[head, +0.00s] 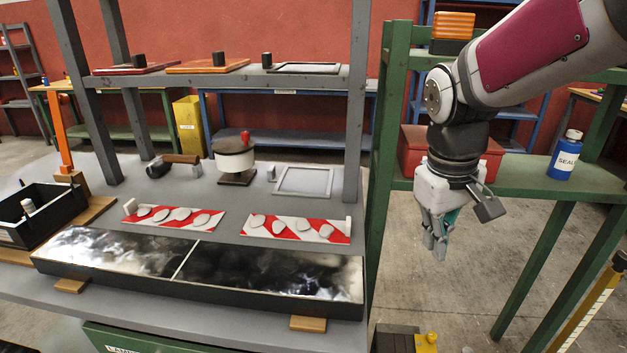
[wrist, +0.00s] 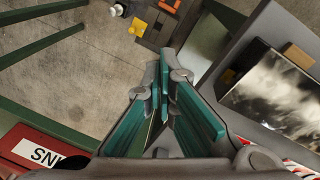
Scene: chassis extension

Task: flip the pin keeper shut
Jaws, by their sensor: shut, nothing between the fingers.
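My gripper (head: 438,248) hangs fingers down over the gap between the grey workbench and the green rack. It is shut and empty; its teal-padded fingers meet in the wrist view (wrist: 162,75). No part is clearly recognisable as the pin keeper. Low in front, at the head view's bottom edge, a yellow fitting (head: 426,343) sits by a dark block (head: 393,340), partly cut off. In the wrist view a yellow piece (wrist: 138,28) lies beyond the fingertips, beside a dark brown part. My gripper is above and apart from these.
The grey workbench (head: 210,200) on the left bears a long black-framed panel (head: 110,262), striped boards and a post. The green rack (head: 400,183) holds a red box (head: 415,140) and a blue bottle (head: 565,158). The concrete floor (head: 470,290) below my gripper is mostly open.

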